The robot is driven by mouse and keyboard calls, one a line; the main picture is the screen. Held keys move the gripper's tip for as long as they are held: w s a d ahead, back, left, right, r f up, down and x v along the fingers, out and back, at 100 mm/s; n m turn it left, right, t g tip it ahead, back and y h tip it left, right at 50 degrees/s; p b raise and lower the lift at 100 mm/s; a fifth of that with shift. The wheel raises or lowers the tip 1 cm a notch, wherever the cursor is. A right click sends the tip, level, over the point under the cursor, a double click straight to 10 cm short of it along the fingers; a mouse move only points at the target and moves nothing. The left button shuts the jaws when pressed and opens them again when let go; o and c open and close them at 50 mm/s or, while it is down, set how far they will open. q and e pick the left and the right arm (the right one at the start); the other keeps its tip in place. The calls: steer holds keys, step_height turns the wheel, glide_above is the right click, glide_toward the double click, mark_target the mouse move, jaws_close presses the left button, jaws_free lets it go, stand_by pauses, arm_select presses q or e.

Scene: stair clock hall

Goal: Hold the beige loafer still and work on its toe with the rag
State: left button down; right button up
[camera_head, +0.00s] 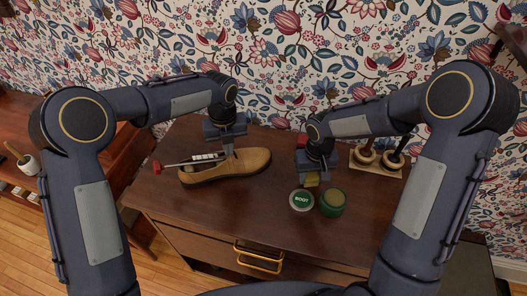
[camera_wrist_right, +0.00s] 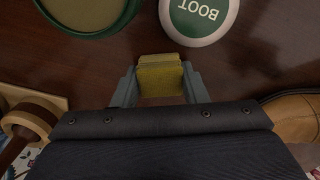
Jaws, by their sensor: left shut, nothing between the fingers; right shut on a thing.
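The beige loafer (camera_head: 245,163) lies on the wooden desk, toe to the right, in the head view. Part of its toe shows at the right edge of the right wrist view (camera_wrist_right: 298,112). My left gripper (camera_head: 229,152) is shut and empty, pointing down at the loafer's upper; whether it touches cannot be told. My right gripper (camera_head: 312,182) is shut on the folded yellow rag (camera_wrist_right: 160,75), right of the toe and apart from it. The rag hangs just above the desk, close to the tins.
A white lid marked BOOT (camera_head: 301,201) and a green tin (camera_head: 332,203) stand in front of my right gripper. A board with round wooden-handled things (camera_head: 375,163) is at the back right. A red-ended rod (camera_head: 158,167) lies by the heel. The desk front is clear.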

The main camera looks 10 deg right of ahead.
steer(key=w+a+r+m, duration=0.1)
steer(key=w, duration=0.1)
steer(key=w+a+r+m, duration=0.1)
steer(key=w+a, duration=0.1)
steer(key=w+a+r+m, duration=0.1)
steer(key=w+a+r, duration=0.1)
steer(key=shift+w+a+y, duration=0.1)
steer(key=shift+w+y, duration=0.2)
steer(key=shift+w, duration=0.1)
steer(key=w+a+r+m, duration=0.1)
steer(key=a, duration=0.1)
steer(key=w+a+r+m+y, duration=0.1)
steer(key=w+a+r, duration=0.1)
steer(key=a, duration=0.1)
steer(key=w+a+r+m, duration=0.1)
steer(key=a+r, duration=0.1)
steer(key=shift+w+a+r+g+y, duration=0.15)
steer(key=shift+w+a+g+y, duration=0.1)
steer(key=shift+w+g+y, duration=0.05)
glide_above(258, 152)
steer(key=shift+w+d+f, duration=0.1)
steer(key=shift+d+f, duration=0.15)
steer(key=shift+f, duration=0.8)
steer(key=shift+w+d+f, duration=0.1)
steer(key=shift+d+f, duration=0.1)
steer(key=shift+f, duration=0.85)
steer(key=shift+s+a+f, duration=0.1)
steer(key=shift+a+f, duration=0.05)
steer(key=shift+f, duration=0.6)
